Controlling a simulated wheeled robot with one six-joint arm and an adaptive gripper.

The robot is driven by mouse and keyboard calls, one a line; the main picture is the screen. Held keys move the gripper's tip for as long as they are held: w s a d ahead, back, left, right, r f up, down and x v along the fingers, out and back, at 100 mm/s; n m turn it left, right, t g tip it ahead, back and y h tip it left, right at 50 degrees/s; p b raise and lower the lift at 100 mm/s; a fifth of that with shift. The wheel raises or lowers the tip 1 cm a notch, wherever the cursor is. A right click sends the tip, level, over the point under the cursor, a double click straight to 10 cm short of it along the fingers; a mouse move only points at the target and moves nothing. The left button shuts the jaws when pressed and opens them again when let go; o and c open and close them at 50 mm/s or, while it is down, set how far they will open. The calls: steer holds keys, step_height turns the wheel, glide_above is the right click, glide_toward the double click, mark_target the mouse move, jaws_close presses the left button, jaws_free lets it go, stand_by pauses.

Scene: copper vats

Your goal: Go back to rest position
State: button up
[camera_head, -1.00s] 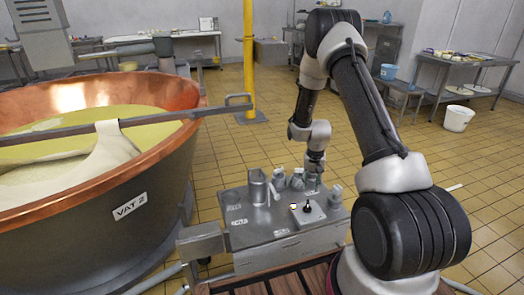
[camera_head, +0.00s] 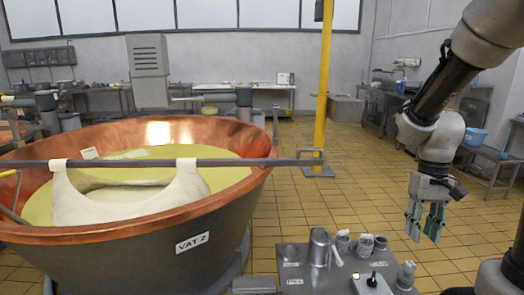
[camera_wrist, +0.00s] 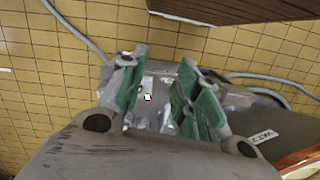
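My gripper (camera_head: 427,220) hangs at the right in the head view, fingers pointing down, above and to the right of the grey tool table. Its green-padded fingers are apart with nothing between them. The wrist view also shows the open fingers (camera_wrist: 165,95), with the table and floor beyond them. My arm comes in from the upper right of the head view.
Copper vat 2 (camera_head: 192,242) fills the left, with a white cloth (camera_head: 130,205) hung from a bar across it. The grey table (camera_head: 300,283) carries a metal cup (camera_head: 319,247) and several small bottles. A yellow post (camera_head: 322,90) stands behind. Tiled floor is clear around the post.

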steer(key=s+a+r+n+t, duration=0.1)
steer(key=s+a+r+t, duration=0.1)
steer(key=s+r+t, duration=0.4)
steer(key=v, duration=0.8)
steer(key=shift+s+a, duration=0.25)
steer(key=shift+s, duration=0.2)
